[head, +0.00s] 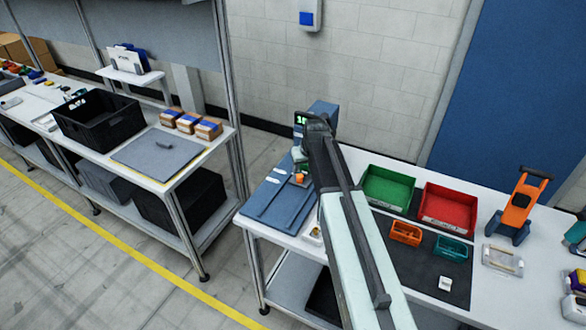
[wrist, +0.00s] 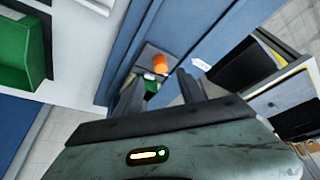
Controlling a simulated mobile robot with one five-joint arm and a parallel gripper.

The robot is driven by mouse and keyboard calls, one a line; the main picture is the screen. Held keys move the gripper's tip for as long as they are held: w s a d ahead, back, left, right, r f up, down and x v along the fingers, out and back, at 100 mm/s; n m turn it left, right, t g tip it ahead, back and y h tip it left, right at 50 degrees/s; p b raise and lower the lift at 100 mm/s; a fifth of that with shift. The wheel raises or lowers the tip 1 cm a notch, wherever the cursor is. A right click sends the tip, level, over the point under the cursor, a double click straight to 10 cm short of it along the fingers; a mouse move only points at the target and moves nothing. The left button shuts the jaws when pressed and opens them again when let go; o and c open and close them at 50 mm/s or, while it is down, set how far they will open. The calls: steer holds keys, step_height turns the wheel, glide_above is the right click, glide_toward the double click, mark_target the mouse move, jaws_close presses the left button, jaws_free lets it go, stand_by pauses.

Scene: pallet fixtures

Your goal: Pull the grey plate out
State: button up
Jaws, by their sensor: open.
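The grey plate (wrist: 146,54) shows in the wrist view as a small grey piece between long blue-grey strips. An orange round part (wrist: 160,63) and a small green part (wrist: 151,87) show at it. In the head view the orange part (head: 299,178) sits at the far end of the blue-grey fixture (head: 272,207), where my arm hides much of the plate. My gripper (wrist: 158,82) is open and empty, its two fingers apart and pointing toward the plate. I cannot tell how far they are from it.
A green bin (head: 388,188) and a red bin (head: 447,207) stand right of my arm, with small orange and teal trays before them. A device with a green display (head: 301,119) stands behind the fixture. A separate bench with a black crate (head: 97,121) is at left, across a floor gap.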

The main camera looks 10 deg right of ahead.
mark_target(300, 176)
steer(key=b+x, duration=0.7)
steer(key=x, duration=0.1)
steer(key=shift+w, duration=0.1)
steer(key=shift+r, duration=0.25)
jaws_close()
stand_by(1.1)
